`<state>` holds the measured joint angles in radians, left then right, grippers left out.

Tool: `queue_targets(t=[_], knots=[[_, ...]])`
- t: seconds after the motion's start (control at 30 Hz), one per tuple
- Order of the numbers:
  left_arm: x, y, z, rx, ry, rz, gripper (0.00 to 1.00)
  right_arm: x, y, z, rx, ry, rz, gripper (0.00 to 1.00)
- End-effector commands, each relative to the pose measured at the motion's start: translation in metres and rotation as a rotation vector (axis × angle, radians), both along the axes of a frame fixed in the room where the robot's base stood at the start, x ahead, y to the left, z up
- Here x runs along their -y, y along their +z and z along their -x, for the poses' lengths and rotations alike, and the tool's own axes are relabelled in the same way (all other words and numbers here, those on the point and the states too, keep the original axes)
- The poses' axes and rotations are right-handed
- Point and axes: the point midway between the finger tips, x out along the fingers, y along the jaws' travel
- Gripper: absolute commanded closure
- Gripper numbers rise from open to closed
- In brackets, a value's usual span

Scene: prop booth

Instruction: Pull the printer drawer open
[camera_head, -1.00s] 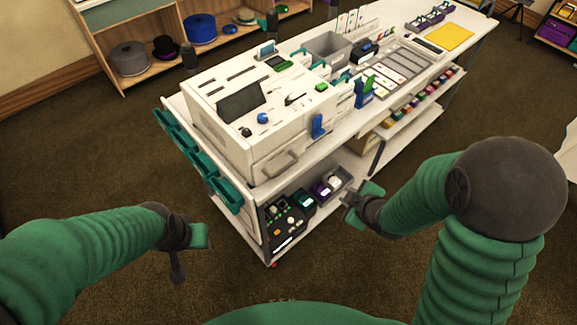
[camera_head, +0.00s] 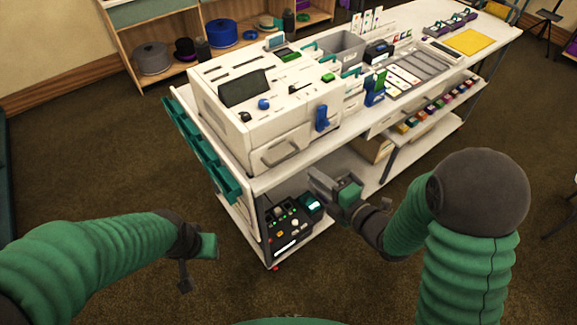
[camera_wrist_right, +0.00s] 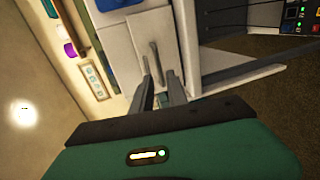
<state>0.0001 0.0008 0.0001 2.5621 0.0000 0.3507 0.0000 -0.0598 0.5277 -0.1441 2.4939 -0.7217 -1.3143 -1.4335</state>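The printer (camera_head: 240,122) is a white box with a dark screen on top, on the near end of the white bench. Its drawer (camera_head: 268,160) is in the lower front and looks shut, with a grey bar handle (camera_head: 281,153). The handle also shows in the right wrist view (camera_wrist_right: 154,62), just beyond the fingertips. My right gripper (camera_head: 314,180) is in front of and below the handle, to its right, apart from it. Its fingers (camera_wrist_right: 160,76) are parted with nothing between them. My left gripper (camera_head: 184,286) hangs over the floor at lower left, away from the printer; its opening is unclear.
The bench top (camera_head: 262,184) juts out below the drawer, near my right gripper. A dark control box (camera_head: 287,228) stands on the lower shelf. Teal bins (camera_head: 205,155) hang on the bench's left end. A blue clip (camera_head: 322,118) is on the printer's front. Floor is clear at left.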

Motion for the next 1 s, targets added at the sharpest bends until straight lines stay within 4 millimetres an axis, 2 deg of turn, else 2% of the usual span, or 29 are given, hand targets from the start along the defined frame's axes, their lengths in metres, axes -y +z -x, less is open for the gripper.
queue_targets(t=[0.03,0.23,0.43,0.6,0.8,0.83,0.97,1.0], knots=[[0.0,0.007,-0.001,0.004,0.0,0.0,0.64,-0.01,0.002,-0.01,-0.001,0.005,-0.001,0.81],[0.0,0.009,-0.001,0.004,0.0,0.0,0.64,-0.043,-0.009,-0.052,-0.001,0.003,0.002,0.81],[0.0,0.011,-0.001,0.004,0.0,0.0,0.64,-0.065,-0.017,-0.084,0.001,0.001,0.001,0.81],[0.0,0.011,-0.001,0.003,0.0,0.0,0.64,-0.071,-0.02,-0.094,0.0,0.0,0.0,0.81],[0.0,0.011,-0.001,0.003,0.0,0.0,0.64,-0.071,-0.02,-0.095,-0.001,-0.001,0.001,0.81],[0.0,0.011,-0.001,0.003,0.0,0.0,0.64,-0.071,-0.02,-0.095,-0.001,-0.001,0.001,0.82],[0.0,0.011,-0.001,0.004,0.0,0.0,0.64,-0.071,-0.02,-0.095,0.0,-0.001,0.002,0.99],[0.0,0.011,-0.001,0.004,0.0,0.0,0.64,-0.071,-0.021,-0.095,-0.001,-0.001,0.002,1.0]])
